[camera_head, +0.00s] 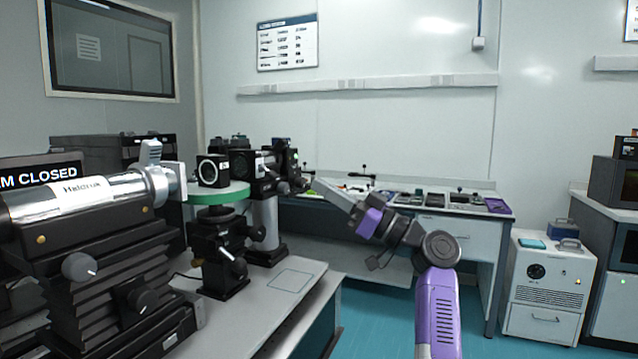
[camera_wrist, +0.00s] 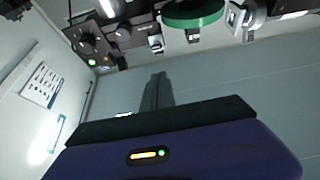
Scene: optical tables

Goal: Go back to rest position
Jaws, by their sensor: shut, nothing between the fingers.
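My arm, purple and dark grey, reaches up from the lower middle of the head view and bends left. My gripper (camera_head: 318,184) points up and left, out past the front optical table's right side. In the wrist view my gripper's fingers (camera_wrist: 157,76) are together, with nothing between them. The gripper is apart from the green-rimmed round stage (camera_head: 218,193) and from the black optical device (camera_head: 262,172) to its left. The green stage also shows at the top of the wrist view (camera_wrist: 193,14).
A silver laser tube (camera_head: 85,199) on a black mount fills the left. The front table (camera_head: 270,305) has a bare patch with a marked square. A back bench (camera_head: 465,225) holds trays and small parts. A white cabinet (camera_head: 548,290) stands right. Blue floor is clear between.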

